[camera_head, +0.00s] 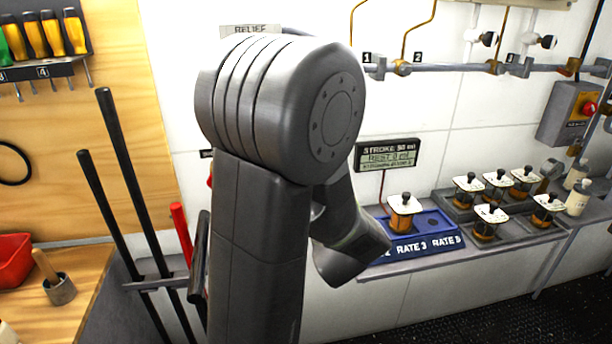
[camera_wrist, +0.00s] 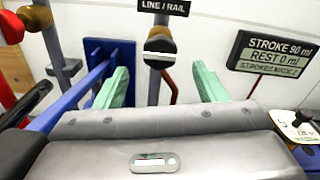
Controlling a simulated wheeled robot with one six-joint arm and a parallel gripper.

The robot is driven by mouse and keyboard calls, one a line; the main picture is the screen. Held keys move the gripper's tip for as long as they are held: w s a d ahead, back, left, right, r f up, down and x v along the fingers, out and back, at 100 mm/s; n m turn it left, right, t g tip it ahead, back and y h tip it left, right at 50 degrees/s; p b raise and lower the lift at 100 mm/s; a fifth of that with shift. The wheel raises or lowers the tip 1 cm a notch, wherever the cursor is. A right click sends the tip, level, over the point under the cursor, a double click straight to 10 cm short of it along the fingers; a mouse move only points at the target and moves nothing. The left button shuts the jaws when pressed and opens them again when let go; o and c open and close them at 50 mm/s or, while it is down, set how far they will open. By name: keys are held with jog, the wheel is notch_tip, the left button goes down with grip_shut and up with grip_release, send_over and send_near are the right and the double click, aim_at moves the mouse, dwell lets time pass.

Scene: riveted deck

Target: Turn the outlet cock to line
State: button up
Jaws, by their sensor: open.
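In the head view my arm hides the cock and the gripper.
A display (camera_wrist: 274,53) reading STROKE 90 ml, REST 0 ml hangs right of the knob. A blue bracket and lever (camera_wrist: 80,92) stand left. In the head view a blue tray (camera_head: 436,222) and several orange canisters (camera_head: 490,213) sit on the right shelf; black bars (camera_head: 125,190) lean left.

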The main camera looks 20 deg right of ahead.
jog(key=p+x, duration=0.1)
jog(key=x, duration=0.7)
jog(key=shift+c, duration=0.3)
jog(key=c, duration=0.9)
